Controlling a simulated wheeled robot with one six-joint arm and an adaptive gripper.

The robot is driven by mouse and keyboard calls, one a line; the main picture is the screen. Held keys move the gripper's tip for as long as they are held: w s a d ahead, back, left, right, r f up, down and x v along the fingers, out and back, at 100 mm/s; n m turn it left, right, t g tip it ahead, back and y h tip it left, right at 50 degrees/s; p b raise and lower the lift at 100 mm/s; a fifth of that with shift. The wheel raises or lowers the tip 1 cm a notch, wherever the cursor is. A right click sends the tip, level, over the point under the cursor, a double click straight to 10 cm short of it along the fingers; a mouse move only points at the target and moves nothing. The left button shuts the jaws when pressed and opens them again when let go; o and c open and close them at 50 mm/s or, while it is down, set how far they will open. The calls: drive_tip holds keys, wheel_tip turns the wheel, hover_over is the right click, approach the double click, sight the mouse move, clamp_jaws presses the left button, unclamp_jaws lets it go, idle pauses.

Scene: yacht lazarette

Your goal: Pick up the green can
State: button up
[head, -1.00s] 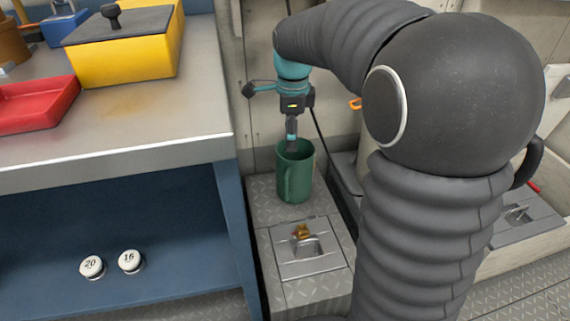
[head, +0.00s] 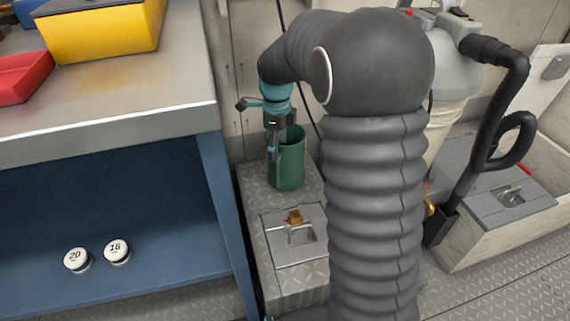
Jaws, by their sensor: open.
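The green can (head: 289,168) looks like an open-topped mug-shaped vessel. It stands upright on the grey diamond-plate ledge (head: 255,193) between the blue bench and my arm. My gripper (head: 274,155) points down at the can's left rim, in front of its upper left side. The jaws look small and partly merge with the can, so I cannot tell whether a finger touches it or reaches inside. The can is still resting on the ledge.
A steel-topped blue bench (head: 120,120) is close on the left, with a yellow box (head: 100,32) and a red tray (head: 22,78) on it. Two white-topped weights (head: 117,251) sit on its lower shelf. A latch plate (head: 294,236) is in front of the can.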

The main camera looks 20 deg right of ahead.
sight(284, 162)
drive_tip(key=shift+w+d+f+b, duration=0.1)
drive_tip(key=shift+f+b, duration=0.2)
drive_tip(key=shift+f, duration=1.05)
drive_tip(key=shift+w+d+f+b, duration=0.1)
drive_tip(key=shift+f+b, duration=0.15)
drive_tip(key=shift+f, duration=1.05)
drive_tip(key=shift+r, duration=0.1)
clamp_jaws()
